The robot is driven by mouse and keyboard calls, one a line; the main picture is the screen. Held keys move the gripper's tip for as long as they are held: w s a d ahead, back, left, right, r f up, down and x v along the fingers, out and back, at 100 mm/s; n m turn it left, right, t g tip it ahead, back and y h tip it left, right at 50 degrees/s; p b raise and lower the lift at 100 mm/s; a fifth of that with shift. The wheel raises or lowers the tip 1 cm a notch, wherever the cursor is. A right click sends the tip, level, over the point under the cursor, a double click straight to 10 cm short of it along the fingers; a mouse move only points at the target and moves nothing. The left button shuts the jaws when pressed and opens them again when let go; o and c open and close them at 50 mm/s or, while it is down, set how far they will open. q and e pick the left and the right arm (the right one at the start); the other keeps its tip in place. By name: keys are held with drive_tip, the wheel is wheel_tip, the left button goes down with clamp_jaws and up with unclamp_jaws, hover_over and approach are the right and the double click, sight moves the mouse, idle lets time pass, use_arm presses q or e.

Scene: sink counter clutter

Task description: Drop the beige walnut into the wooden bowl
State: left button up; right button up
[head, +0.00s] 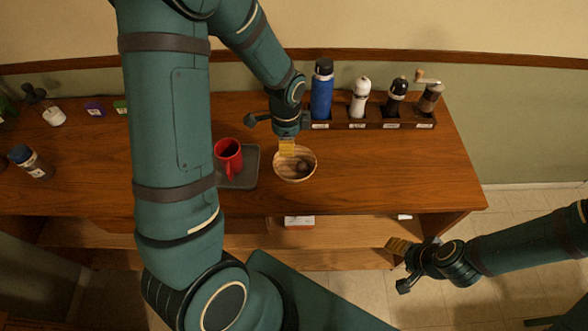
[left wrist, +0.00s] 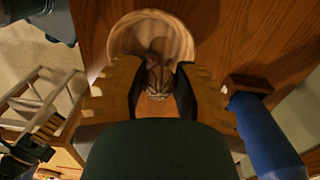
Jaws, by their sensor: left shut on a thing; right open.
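The wooden bowl (head: 281,172) stands on the counter right of the red mug. My left gripper (head: 287,148) is just above the bowl's back edge. In the left wrist view the fingers of my left gripper (left wrist: 158,88) are shut on the walnut (left wrist: 158,76), a striped brown-beige lump, with the bowl (left wrist: 120,38) beyond it. The head view does not clearly show the walnut; a dark round patch inside the bowl may be a shadow or an object. My right gripper (head: 402,262) is open and empty, off the counter's front edge.
A red mug (head: 228,158) stands on a dark tray (head: 248,172). A wooden rack (head: 370,124) at the back holds a blue bottle (head: 322,92), a white shaker (head: 360,98) and grinders (head: 430,98). The counter right of the bowl (head: 400,170) is clear.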

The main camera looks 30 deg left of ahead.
use_arm(q)
drive_tip(key=shift+f, duration=0.55)
use_arm(e)
drive_tip(key=shift+f, duration=0.5)
use_arm(q)
drive_tip(key=o, duration=0.8)
drive_tip(key=shift+r, duration=0.15)
wheel_tip(320, 180, up, 12)
drive_tip(key=shift+f, duration=0.1)
use_arm(e)
drive_tip(key=shift+s, duration=0.1)
